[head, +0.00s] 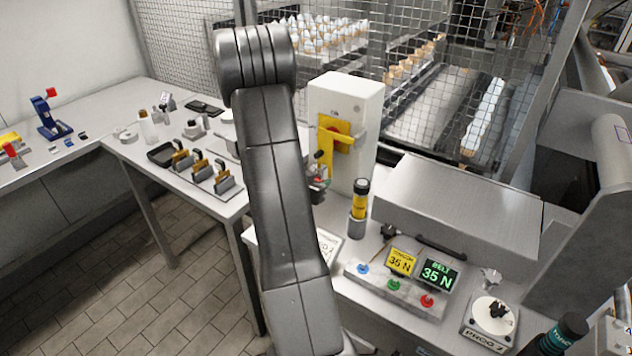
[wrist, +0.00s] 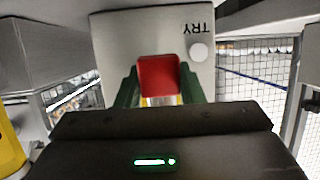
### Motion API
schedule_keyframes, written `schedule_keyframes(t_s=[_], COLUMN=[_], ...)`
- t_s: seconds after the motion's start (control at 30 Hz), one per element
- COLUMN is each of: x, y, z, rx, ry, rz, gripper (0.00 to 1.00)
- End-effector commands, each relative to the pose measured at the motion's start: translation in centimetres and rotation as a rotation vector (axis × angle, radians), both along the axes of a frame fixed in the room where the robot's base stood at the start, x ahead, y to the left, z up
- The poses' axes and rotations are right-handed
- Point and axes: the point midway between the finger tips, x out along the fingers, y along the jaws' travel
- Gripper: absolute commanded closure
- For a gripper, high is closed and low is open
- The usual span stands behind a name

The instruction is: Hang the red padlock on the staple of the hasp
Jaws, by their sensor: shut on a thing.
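The red padlock (wrist: 158,75) sits between the two green fingers of my gripper (wrist: 159,90) in the wrist view, and the jaws are shut on it. A strip of yellow shows just below it. The yellow hasp (head: 327,150) is on the front of a white box (head: 362,100) in the head view. My gripper (head: 318,188) is in front of this box, slightly below the hasp and largely hidden by my arm. The shackle and the staple are not clear, so I cannot tell whether they touch.
A yellow-and-black cylinder (head: 359,203) stands close to the right of the box. A large grey case (head: 455,205) and a button panel (head: 395,290) lie further right. A side table (head: 150,180) at left holds a row of yellow-topped holders. A mesh fence (head: 400,50) stands behind.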

Motion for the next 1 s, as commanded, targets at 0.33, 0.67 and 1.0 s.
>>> schedule_keyframes(t_s=[0.33, 0.67, 1.0], x=[0.2, -0.5, -6.3], y=[-0.3, 0.2, 3.4], z=[-0.2, 0.2, 2.7], rx=[-0.001, 0.000, 0.002], ry=[-0.001, 0.000, -0.002], rz=[-0.004, -0.001, -0.001], gripper=[0.40, 0.40, 0.40])
